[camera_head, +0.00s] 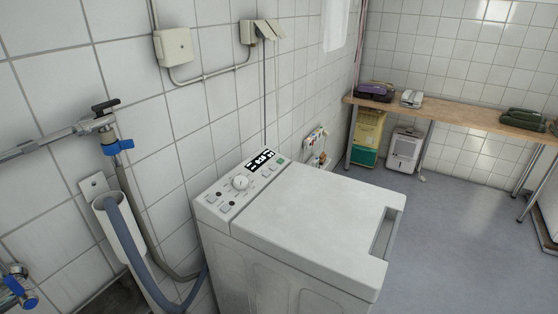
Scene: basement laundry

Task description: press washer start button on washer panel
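A white top-loading washer (305,215) stands against the tiled wall in the middle of the head view, with its lid closed. Its control panel (215,190) runs along the back edge. Which button is the start button cannot be read at this size. Neither of my grippers is in view, and nothing touches the panel.
The grey floor (440,235) right of the washer is clear.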

